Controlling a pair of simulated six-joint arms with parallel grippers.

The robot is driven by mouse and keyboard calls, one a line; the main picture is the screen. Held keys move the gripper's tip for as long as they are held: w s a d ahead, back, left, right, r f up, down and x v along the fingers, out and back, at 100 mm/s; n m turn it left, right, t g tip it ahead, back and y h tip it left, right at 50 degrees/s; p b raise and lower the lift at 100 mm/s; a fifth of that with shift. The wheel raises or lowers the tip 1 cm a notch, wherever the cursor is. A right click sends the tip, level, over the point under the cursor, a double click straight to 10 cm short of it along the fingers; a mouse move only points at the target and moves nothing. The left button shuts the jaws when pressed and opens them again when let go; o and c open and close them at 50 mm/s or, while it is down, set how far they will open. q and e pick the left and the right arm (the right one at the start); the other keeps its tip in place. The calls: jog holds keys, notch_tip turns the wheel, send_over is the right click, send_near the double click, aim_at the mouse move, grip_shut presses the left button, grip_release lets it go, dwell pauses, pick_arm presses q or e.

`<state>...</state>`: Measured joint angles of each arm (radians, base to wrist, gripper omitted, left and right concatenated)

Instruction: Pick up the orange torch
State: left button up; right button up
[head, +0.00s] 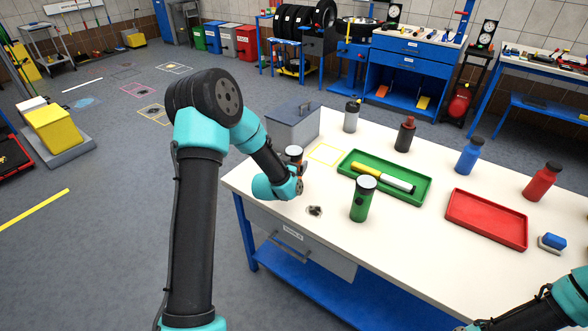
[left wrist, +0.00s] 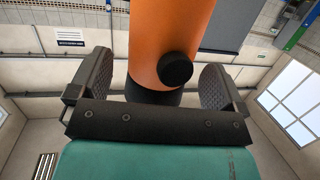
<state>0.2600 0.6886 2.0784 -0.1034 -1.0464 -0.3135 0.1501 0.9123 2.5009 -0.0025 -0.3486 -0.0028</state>
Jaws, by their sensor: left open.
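The orange torch (head: 293,151) stands at the left side of the workbench in the head view, its pale-lensed dark top showing above my left wrist. Its lower part is hidden there by my arm. In the left wrist view its orange body (left wrist: 165,35), with a round black button, rises between the two fingers. My left gripper (left wrist: 160,85) is open, with one finger on each side of the torch and a visible gap on both sides. In the head view the left gripper (head: 299,182) is mostly hidden behind the wrist. My right gripper is out of view.
A grey box (head: 292,125) stands behind. Several bottles and a red tray (head: 487,220) are farther right.

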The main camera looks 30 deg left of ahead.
aim_at(291, 155)
pick_arm(q)
jog(key=shift+x, duration=1)
jog(key=c, duration=1.1)
jog(key=shift+r, duration=0.1)
jog(key=shift+r, duration=0.5)
notch_tip(291, 155, up, 3)
jog(key=shift+s+d+f, duration=0.15)
jog(key=shift+s+f, duration=0.05)
jog(key=s+d, duration=0.2)
jog(key=s, duration=0.2)
jog(key=s+d, duration=0.3)
jog(key=s, duration=0.1)
jog(key=s+d+r, duration=0.1)
jog(key=s+d, duration=0.2)
jog(key=s, duration=0.2)
jog(key=shift+s+r, duration=0.15)
